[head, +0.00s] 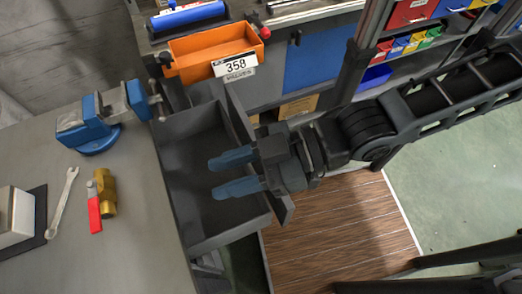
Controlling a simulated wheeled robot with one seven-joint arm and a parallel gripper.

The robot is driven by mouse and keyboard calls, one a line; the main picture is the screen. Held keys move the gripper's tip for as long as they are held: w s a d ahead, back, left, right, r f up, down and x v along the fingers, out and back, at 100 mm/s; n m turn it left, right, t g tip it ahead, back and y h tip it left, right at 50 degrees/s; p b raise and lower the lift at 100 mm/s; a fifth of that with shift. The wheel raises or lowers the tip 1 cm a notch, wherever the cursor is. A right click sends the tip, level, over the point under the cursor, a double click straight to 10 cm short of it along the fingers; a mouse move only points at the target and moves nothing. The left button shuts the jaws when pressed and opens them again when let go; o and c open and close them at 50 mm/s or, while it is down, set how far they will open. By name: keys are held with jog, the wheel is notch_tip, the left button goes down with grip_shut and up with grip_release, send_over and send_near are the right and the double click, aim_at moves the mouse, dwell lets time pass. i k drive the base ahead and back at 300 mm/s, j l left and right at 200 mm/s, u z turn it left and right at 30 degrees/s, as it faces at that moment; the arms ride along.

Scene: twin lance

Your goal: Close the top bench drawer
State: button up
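The grey bench drawer (238,118) is pulled out from the right side of the grey workbench (110,250). The drawer looks empty inside, and its front panel faces right. My gripper (213,178) comes in from the right, across the front panel. Its two blue fingers point left over the inside of the drawer. They are spread apart with nothing between them. I cannot tell whether the gripper touches the front panel. The gripper hides part of the panel and any handle there.
On the bench are a blue vise (95,125), a wrench (62,202) and a brass valve with a red handle (105,193). An orange bin (190,58) labelled 358 stands behind the drawer. A wooden floor mat (335,240) lies right of the drawer.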

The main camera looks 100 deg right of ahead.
aim_at(188, 139)
jog(key=k+l, duration=0.25)
jog(key=k, duration=0.25)
jog(key=k+l, duration=0.25)
jog(key=k, duration=0.25)
jog(key=k+l+z, duration=0.1)
jog(key=k, duration=0.4)
jog(key=l, duration=0.1)
